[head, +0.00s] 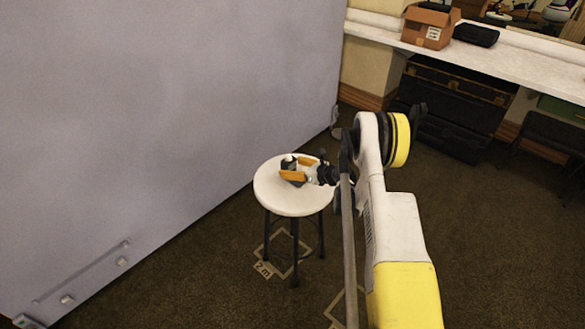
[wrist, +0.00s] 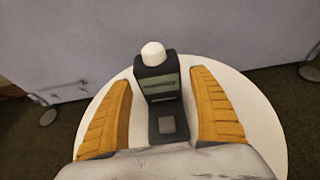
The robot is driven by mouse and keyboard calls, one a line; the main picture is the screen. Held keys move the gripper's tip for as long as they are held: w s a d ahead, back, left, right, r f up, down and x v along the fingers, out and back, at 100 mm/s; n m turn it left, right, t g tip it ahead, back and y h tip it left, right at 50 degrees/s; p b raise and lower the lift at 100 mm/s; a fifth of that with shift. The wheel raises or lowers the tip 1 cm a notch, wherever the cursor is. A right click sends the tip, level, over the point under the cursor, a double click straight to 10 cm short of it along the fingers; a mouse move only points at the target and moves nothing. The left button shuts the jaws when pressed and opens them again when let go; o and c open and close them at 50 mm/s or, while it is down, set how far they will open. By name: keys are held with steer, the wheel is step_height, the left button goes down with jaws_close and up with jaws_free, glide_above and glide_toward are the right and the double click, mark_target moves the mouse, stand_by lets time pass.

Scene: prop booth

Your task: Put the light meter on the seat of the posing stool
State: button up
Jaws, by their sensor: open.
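The light meter (wrist: 160,88) is a dark device with a white dome and a greenish display. In the wrist view it stands on the white round seat (wrist: 258,110) of the posing stool, between my two orange fingers. My gripper (wrist: 161,105) is open, with a gap between each finger and the meter. In the head view the stool (head: 276,200) stands on the carpet, and my gripper (head: 292,170) is low over its seat. The light meter (head: 288,161) shows there partly hidden by the fingers.
A large grey panel (head: 150,120) rises close to the left of the stool. A white counter (head: 500,58) at the back right bears an open cardboard box (head: 428,28) and a black case (head: 476,35). A dark trunk (head: 450,100) is under it. Carpet around the stool is mostly clear.

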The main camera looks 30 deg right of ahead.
steer(key=shift+r, duration=0.15)
steer(key=p+v, duration=0.1)
steer(key=v, duration=0.9)
steer(key=shift+s+d, duration=0.2)
steer(key=shift+s, duration=0.15)
steer(key=s+a+r+n+g+h, duration=0.1)
steer(key=s+a+r+n+g, duration=0.1)
steer(key=a+r+n, duration=0.7)
steer(key=s+a+r+n+g, duration=0.25)
steer(key=a+r+n, duration=0.3)
steer(key=r, duration=0.55)
steer(key=s+a+r+n+h, duration=0.1)
steer(key=s+a+r+n, duration=0.2)
steer(key=s+a+n, duration=0.2)
steer(key=s+a+r+n+g+h, duration=0.1)
steer(key=s+a+r+n, duration=0.3)
steer(key=s+n, duration=0.8)
steer(key=s+a+h, duration=0.1)
steer(key=s+a, duration=0.1)
steer(key=s, duration=0.6)
steer(key=shift+h+b, duration=0.3)
steer(key=shift+b, duration=0.1)
steer(key=shift+n, duration=0.25)
steer(key=shift+c, duration=0.2)
